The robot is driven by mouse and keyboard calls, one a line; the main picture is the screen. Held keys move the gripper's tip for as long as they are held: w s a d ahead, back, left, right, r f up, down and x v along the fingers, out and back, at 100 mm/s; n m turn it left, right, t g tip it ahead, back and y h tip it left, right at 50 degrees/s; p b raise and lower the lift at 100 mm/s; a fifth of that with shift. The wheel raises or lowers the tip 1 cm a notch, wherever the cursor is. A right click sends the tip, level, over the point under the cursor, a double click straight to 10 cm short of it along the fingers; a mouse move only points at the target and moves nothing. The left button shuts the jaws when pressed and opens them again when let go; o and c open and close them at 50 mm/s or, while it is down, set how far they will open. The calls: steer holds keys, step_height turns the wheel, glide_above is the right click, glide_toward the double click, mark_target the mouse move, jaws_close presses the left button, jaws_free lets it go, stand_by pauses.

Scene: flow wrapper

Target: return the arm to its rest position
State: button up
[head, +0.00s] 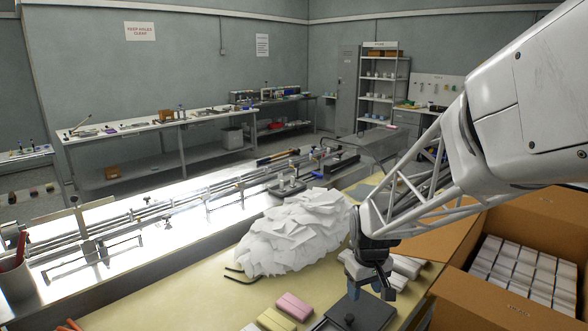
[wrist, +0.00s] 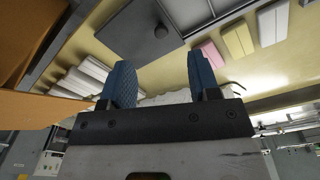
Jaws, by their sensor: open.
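My gripper (head: 370,291) hangs from the white arm at the lower middle right of the head view. It is pointing down above the tan table, just right of the heap of white packets. In the wrist view my gripper (wrist: 160,85) shows two blue fingers spread well apart with nothing between them. Behind the fingers lie a dark plate with a round knob and part of the white heap. My arm covers part of the view between the heap and the cardboard box.
A heap of white packets (head: 290,235) stands on the table (head: 215,300). A dark plate (head: 362,315), a pink block (head: 294,306) and a yellow block (head: 273,321) lie near the front. An open cardboard box (head: 462,300) holds rows of white packs at right. A long railed machine (head: 150,215) runs behind.

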steer(key=s+r+m+t, duration=0.1)
steer(key=s+r, duration=0.4)
steer(key=s, duration=0.7)
steer(key=s+d+r+m+t, duration=0.1)
steer(key=s+r+m, duration=0.2)
steer(key=s, duration=0.9)
steer(key=v, duration=0.3)
steer(key=shift+d, duration=0.25)
